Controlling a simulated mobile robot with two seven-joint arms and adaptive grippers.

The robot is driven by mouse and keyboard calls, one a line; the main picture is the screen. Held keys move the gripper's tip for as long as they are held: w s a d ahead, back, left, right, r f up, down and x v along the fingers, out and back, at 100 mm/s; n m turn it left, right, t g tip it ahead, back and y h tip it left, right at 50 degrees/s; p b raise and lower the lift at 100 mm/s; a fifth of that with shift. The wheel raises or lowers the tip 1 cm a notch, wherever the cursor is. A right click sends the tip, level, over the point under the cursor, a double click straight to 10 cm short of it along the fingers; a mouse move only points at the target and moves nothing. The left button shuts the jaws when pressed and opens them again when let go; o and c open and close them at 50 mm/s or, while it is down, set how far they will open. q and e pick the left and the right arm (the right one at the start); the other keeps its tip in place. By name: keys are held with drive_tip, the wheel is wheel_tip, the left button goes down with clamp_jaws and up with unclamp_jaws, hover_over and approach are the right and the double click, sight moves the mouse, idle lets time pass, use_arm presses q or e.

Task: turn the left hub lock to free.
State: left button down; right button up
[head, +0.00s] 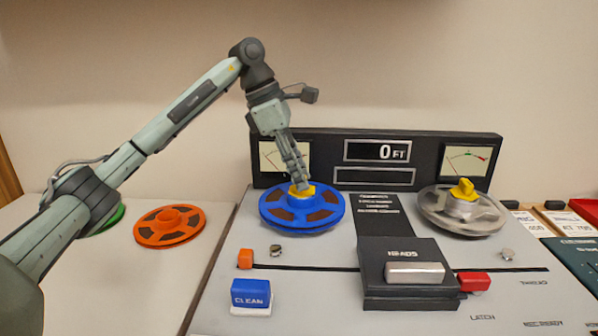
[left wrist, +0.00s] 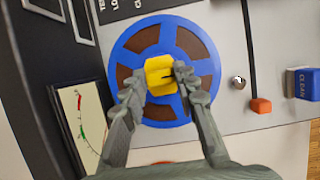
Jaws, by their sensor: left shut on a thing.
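The left hub lock is a yellow knob (head: 302,190) at the centre of a blue reel (head: 283,212) on the tape deck's left side. It also shows in the left wrist view (left wrist: 160,76), with a dark mark on its face. My left gripper (head: 301,186) comes down from above and is shut on the yellow knob, one finger on each side, as the left wrist view (left wrist: 154,82) shows. The fingers hide part of the knob's sides. I cannot read the lock's setting. My right gripper is not in view.
A clear reel (head: 440,213) with another yellow lock (head: 463,188) sits on the deck's right. The meter panel (head: 325,150) stands close behind the blue reel. A black head block (head: 372,268) and a blue CLEAN button (head: 251,293) are in front. An orange reel (head: 168,238) lies left.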

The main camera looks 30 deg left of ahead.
use_arm(q)
drive_tip(key=shift+n, duration=0.3)
drive_tip(key=n+t+y, duration=0.1)
drive_tip(key=n, duration=0.2)
drive_tip(key=shift+s+d+n, duration=0.1)
drive_tip(key=shift+n, duration=0.3)
drive_tip(key=n+t+y, duration=0.1)
drive_tip(key=n, duration=0.3)
drive_tip(key=shift+d, duration=0.1)
drive_tip(key=n+y, duration=0.1)
drive_tip(key=n, duration=0.1)
drive_tip(key=n+y, duration=0.1)
drive_tip(key=n, duration=0.2)
drive_tip(key=shift+d+t, duration=0.15)
drive_tip(key=shift+t, duration=0.15)
drive_tip(key=shift+d+n+y, duration=0.1)
drive_tip(key=shift+n+y, duration=0.8)
drive_tip(key=shift+n, duration=1.3)
drive_tip(key=c, duration=1.2)
unclamp_jaws()
drive_tip(key=shift+o, duration=0.2)
drive_tip(key=v, duration=1.2)
drive_tip(key=shift+w, duration=0.25)
